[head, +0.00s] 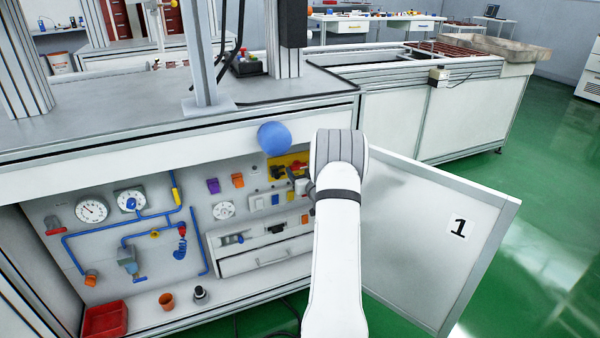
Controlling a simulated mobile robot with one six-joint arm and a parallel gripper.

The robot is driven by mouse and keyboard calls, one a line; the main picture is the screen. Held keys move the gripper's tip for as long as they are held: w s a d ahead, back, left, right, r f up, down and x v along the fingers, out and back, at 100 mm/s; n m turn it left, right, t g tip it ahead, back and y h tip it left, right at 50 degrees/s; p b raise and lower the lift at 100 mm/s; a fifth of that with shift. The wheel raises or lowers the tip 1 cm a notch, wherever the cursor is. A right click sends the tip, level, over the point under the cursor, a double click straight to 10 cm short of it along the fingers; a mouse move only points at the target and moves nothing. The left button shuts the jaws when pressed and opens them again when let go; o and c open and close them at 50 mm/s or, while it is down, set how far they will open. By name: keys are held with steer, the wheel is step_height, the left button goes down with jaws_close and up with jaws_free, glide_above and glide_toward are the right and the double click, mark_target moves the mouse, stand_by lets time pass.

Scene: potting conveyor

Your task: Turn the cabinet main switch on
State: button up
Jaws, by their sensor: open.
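The cabinet main switch appears to be the yellow plate (276,175) with a red part, on the cabinet's back panel just left of my arm. Its handle position is too small and too covered to tell. My gripper (298,181) is at the end of my white arm, in front of the right side of the yellow plate. It is open, mostly hidden by my own wrist, and I cannot tell whether it touches the switch.
The cabinet door (430,235), marked 1, stands open on the right. Gauges (92,210), blue pipes and a drawer (265,256) fill the cabinet. A red bin (105,319) and an orange cup (167,301) stand on its floor. The worktop edge (180,130) overhangs the opening.

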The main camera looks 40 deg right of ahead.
steer(key=c, duration=0.6)
steer(key=shift+a, duration=0.1)
steer(key=shift+c, duration=0.6)
